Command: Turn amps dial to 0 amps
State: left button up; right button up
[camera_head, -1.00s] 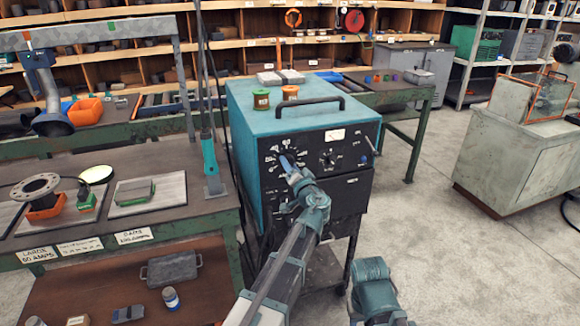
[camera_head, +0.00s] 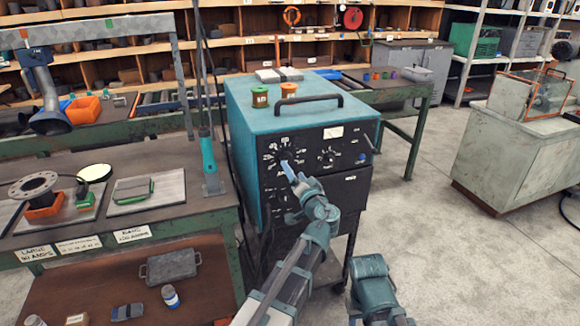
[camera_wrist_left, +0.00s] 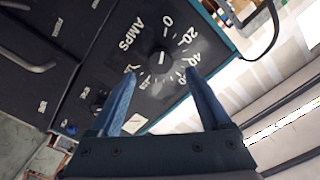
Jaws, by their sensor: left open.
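The amps dial is a round black knob with a white line, ringed by white numbers, on the dark front panel of a teal welding machine (camera_head: 250,110). The dial (camera_head: 286,154) is now visible above my left gripper (camera_head: 287,170) in the head view. In the left wrist view the dial (camera_wrist_left: 161,59) lies between and just beyond the blue fingertips of my left gripper (camera_wrist_left: 162,71), which is open and empty. The "0" and "20" marks are on its upper right side. The knob's exact setting is hard to read.
A second dial (camera_head: 327,157) and a meter (camera_head: 333,132) are to the right on the panel. A workbench (camera_head: 150,160) with a flange (camera_head: 35,187) is at left. Open floor lies to the right.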

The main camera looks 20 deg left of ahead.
pick_arm(q)
jog(key=v, duration=0.8)
jog(key=shift+f, duration=0.1)
jog(key=s+a+f+n+g, duration=0.3)
jog(key=s+a+f+g, duration=0.2)
jog(key=a+f+g, duration=0.4)
jog(key=s+d+f+g+h, duration=0.25)
jog(key=s+f+h, duration=0.35)
jog(key=s+f, duration=0.3)
jog(key=s+d+f+m+g+h, duration=0.1)
jog(key=s+d+f+g+h, duration=0.2)
jog(key=s+d+f+h, duration=0.1)
jog(key=s+d+r+m+y+p, duration=0.1)
jog(key=s+d+r+m+p, duration=0.2)
jog(key=s+d+r+p, duration=0.3)
jog(key=d+r+p, duration=0.2)
jog(key=d+r, duration=0.1)
jog(key=d, duration=0.2)
jog(key=shift+m+g+p, duration=0.35)
jog(key=shift+m, duration=0.05)
jog(key=shift+s+d, duration=0.1)
jog(key=shift+d, duration=0.05)
